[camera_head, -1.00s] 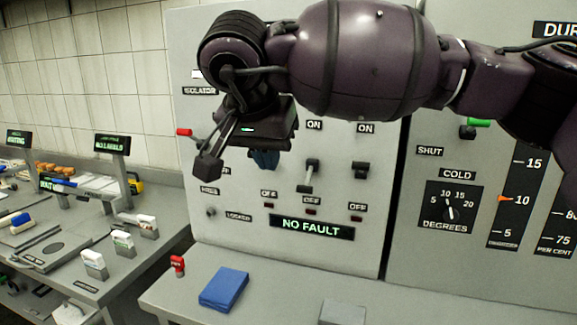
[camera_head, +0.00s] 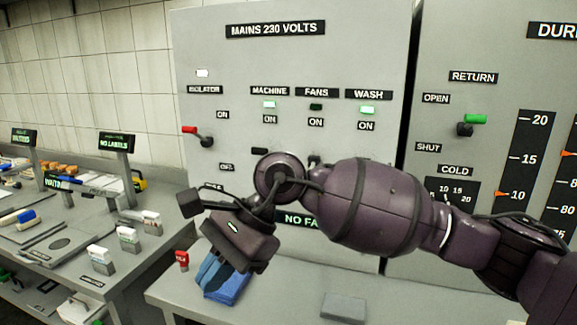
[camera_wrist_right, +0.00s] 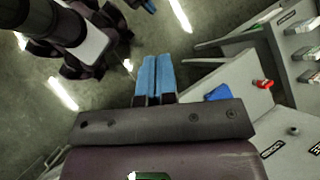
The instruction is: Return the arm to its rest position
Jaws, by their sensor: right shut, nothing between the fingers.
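My right gripper (camera_head: 210,280) hangs in front of the lower part of the mains panel (camera_head: 290,60), above the bench. Its blue fingers are together and hold nothing; they also show shut in the right wrist view (camera_wrist_right: 154,80). My purple right arm (camera_head: 375,205) comes in from the right and hides part of the panel's lower switches. A small blue tip at the top of the wrist view looks like my left gripper (camera_wrist_right: 149,5), mostly cut off.
A red-topped piece (camera_head: 181,260) and a grey block (camera_head: 343,307) sit on the bench (camera_head: 400,295). A red-tipped isolator lever (camera_head: 192,131) and a green-tipped lever (camera_head: 472,120) stick out from the panels. A side bench (camera_head: 75,265) with several small items is at left.

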